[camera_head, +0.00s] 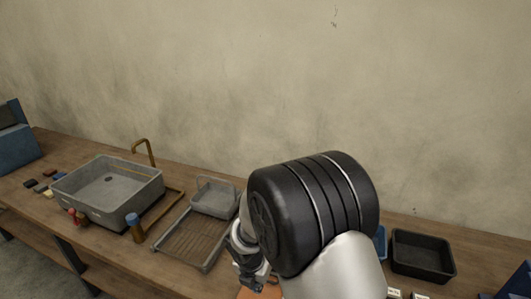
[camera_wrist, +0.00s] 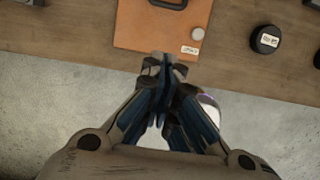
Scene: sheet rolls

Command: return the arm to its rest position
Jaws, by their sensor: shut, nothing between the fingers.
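My gripper (camera_wrist: 165,66) is shut and empty in the wrist view, its fingertips together by the near edge of an orange board (camera_wrist: 135,28). It hangs over the front edge of the wooden table (camera_wrist: 95,55), with the grey floor below. In the head view my arm fills the lower middle. The gripper is low there, beside a sliver of the orange board (camera_head: 245,293), and its fingertips are hard to make out.
A grey sink (camera_head: 108,198), a blue-capped bottle (camera_head: 135,228), a drying tray (camera_head: 190,240) and a small basket (camera_head: 214,197) stand left of my arm. A black bin (camera_head: 422,256) stands right. A black round container (camera_wrist: 265,40) lies right of the board.

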